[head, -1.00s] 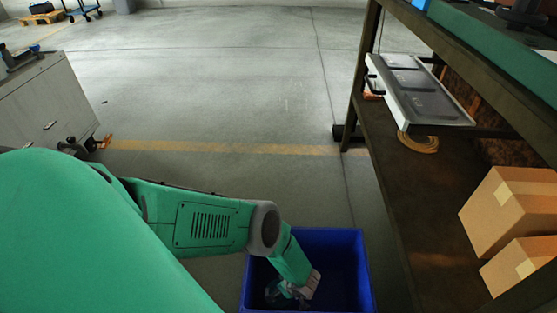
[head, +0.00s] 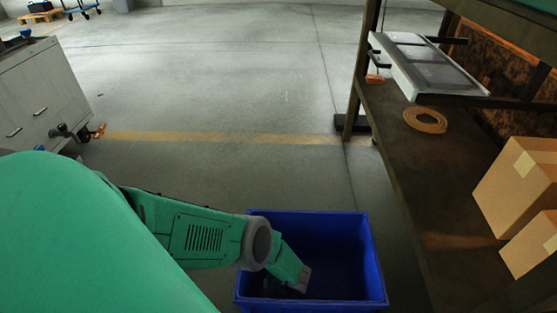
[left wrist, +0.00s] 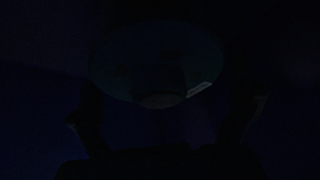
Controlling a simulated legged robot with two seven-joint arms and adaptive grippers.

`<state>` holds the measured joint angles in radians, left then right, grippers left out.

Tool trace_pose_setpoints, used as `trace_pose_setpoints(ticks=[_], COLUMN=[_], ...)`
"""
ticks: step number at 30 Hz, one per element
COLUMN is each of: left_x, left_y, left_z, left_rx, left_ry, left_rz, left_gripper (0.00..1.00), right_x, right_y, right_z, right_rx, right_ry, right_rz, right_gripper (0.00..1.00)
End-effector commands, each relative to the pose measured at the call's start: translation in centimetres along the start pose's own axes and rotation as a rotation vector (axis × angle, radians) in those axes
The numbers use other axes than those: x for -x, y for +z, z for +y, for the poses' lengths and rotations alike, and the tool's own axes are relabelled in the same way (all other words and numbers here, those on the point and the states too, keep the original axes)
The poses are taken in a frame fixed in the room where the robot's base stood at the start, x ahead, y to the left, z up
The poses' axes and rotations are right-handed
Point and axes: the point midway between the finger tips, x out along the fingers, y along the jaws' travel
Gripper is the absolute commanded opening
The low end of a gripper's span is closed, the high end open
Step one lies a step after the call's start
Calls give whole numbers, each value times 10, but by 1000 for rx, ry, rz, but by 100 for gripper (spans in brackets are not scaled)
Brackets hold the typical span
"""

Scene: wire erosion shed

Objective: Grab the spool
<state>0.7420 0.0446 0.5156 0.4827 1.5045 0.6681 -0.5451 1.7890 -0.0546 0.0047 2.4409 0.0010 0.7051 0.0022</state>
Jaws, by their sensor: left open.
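A dark, round, flanged shape, which looks like the spool (left wrist: 150,55), shows dimly in the left wrist view. Its wide disc is at the top middle, with a narrower round hub below it. My left gripper (left wrist: 163,115) is open, with one dark finger on each side below the disc. I cannot tell whether either finger touches it. In the head view my left arm reaches down into the blue bin (head: 375,262), and my left gripper (head: 284,288) is low inside it, mostly in shadow. The spool is not discernible in the head view. My right gripper is out of view.
A brown shelf unit on the right holds cardboard boxes (head: 518,185), a tan ring (head: 425,120) and a grey panelled tray (head: 430,68). A grey cabinet (head: 38,100) stands at the left. The floor beyond the bin is clear.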

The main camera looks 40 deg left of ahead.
Motion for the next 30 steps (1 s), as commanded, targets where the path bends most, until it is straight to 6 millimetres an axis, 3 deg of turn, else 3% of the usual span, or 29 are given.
trace_pose_setpoints(ticks=[3, 10, 11, 15, 23, 30], left_x=[-10, -8, -8, -8, -7, 17], left_y=[0, -1, -1, -1, -2, -13], left_z=[1, 1, 1, 1, 2, 3], left_rx=[1, 1, 1, 1, 2, 2], left_ry=[2, 2, 1, 2, 3, 3], left_rz=[0, 0, 0, 0, 1, 1], left_gripper=[100, 100, 93, 45, 45, 45], right_x=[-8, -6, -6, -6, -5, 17], right_y=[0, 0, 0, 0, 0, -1], right_z=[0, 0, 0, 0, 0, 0], right_rx=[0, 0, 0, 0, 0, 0], right_ry=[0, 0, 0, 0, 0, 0], right_rz=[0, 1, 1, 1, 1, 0], right_gripper=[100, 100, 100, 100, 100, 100])
